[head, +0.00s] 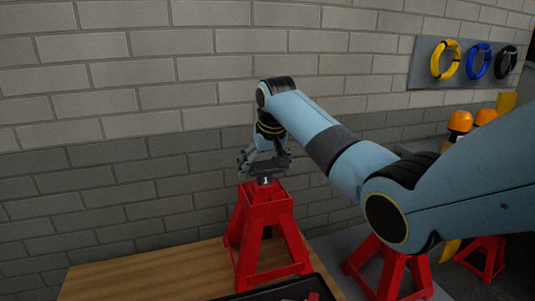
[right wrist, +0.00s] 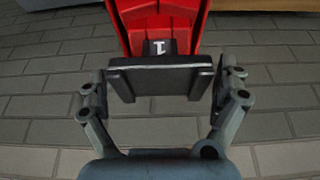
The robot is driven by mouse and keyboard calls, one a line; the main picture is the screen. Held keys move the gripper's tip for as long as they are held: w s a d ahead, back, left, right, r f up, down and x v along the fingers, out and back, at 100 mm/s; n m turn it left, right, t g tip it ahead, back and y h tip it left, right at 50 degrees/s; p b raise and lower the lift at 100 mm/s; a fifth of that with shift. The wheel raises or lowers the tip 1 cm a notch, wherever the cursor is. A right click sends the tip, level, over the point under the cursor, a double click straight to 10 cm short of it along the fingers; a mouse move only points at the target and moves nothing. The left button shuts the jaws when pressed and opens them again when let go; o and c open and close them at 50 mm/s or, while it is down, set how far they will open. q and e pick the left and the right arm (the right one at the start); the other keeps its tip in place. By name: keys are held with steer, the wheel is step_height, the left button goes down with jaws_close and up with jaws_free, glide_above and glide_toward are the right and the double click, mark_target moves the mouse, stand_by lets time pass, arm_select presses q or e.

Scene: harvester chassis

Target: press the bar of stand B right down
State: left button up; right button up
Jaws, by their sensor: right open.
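A red stand (head: 264,235) stands upright on the wooden table, with a short metal post at its top. My right gripper (head: 264,165) is right over that top, pointing down. In the right wrist view the red stand (right wrist: 160,22) carries a black part with a white mark like a 1. A dark flat plate (right wrist: 160,82) lies between the fingers of my right gripper (right wrist: 160,92), which are spread open. I cannot tell whether the fingers touch it. No letter B is readable, and I cannot tell which part is the bar. My left gripper is out of view.
More red stands (head: 388,270) (head: 487,257) are at the right, partly behind my right arm. A black tray (head: 238,297) lies at the table's front edge. A brick wall (head: 110,120) is close behind. The wooden table (head: 150,275) is clear at left.

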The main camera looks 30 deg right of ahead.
steer(key=d+v, duration=0.1)
steer(key=v, duration=0.9)
steer(key=shift+s+a+r, duration=0.25)
steer(key=shift+a, duration=0.2)
steer(key=shift+f, duration=0.1)
